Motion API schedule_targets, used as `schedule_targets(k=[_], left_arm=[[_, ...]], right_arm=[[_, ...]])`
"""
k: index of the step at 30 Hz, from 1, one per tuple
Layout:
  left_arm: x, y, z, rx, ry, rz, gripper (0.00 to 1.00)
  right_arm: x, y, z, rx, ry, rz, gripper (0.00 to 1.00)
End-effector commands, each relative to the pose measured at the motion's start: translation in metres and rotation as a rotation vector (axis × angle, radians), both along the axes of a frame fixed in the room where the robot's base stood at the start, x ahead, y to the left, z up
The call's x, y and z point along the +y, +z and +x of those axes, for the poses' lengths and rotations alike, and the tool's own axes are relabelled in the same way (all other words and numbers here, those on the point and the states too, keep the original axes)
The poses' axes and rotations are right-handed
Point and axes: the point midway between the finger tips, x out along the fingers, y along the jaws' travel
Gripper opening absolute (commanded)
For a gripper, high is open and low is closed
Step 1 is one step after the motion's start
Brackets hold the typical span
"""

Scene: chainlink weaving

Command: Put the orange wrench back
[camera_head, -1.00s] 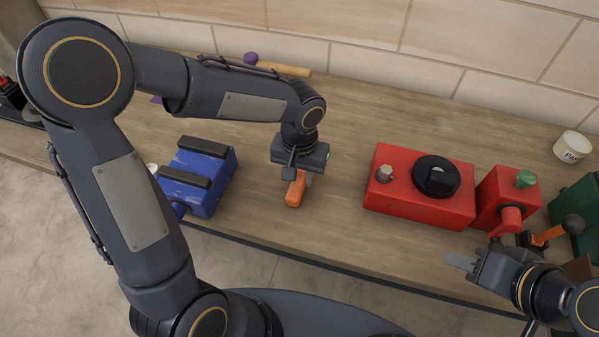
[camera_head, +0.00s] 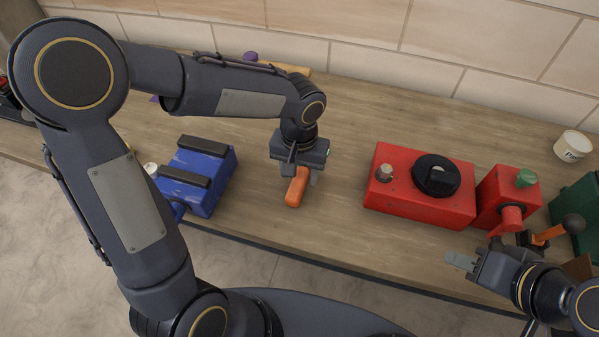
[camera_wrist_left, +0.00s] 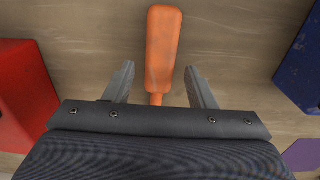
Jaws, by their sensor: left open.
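The orange wrench (camera_head: 296,190) lies on the wooden table, between the blue vise and the red machine. Its thick orange handle (camera_wrist_left: 163,45) fills the top middle of the left wrist view. The rest of the wrench is hidden under the gripper. My left gripper (camera_head: 302,178) is over the wrench from above. Its two fingers are spread with the handle between them and a gap on each side in the left wrist view (camera_wrist_left: 162,88). My right gripper (camera_head: 460,262) is at the front right, near the table edge; whether its jaws are open is not clear.
The blue vise (camera_head: 220,172) is left of the wrench. The red box with a black dial (camera_head: 400,204) is to the right, beside a smaller red block (camera_head: 490,196) with a green knob. A white tub (camera_head: 572,148) stands at the back right. Bare tabletop surrounds the wrench.

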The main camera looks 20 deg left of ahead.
Motion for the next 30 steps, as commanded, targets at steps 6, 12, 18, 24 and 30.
schedule_targets(k=[6, 12, 18, 24, 30], left_arm=[[-0.003, 0.039, -0.002, -0.006, -0.001, -0.003, 0.50], [-0.003, 0.063, -0.003, -0.002, -0.002, -0.002, 0.50], [-0.001, 0.068, -0.005, -0.003, 0.000, -0.004, 0.50], [0.038, 0.085, -0.036, -0.067, 0.038, -0.077, 0.50], [0.082, 0.094, -0.102, -0.216, 0.106, -0.224, 0.50]], right_arm=[[0.000, -0.008, 0.000, 0.001, 0.000, 0.000, 0.36], [0.000, -0.006, 0.000, 0.001, 0.000, 0.000, 0.36], [0.000, -0.006, 0.000, 0.001, 0.000, 0.000, 0.36], [0.000, -0.006, 0.000, 0.001, 0.000, 0.000, 0.36], [0.000, -0.006, 0.000, 0.001, 0.000, 0.000, 0.36]])
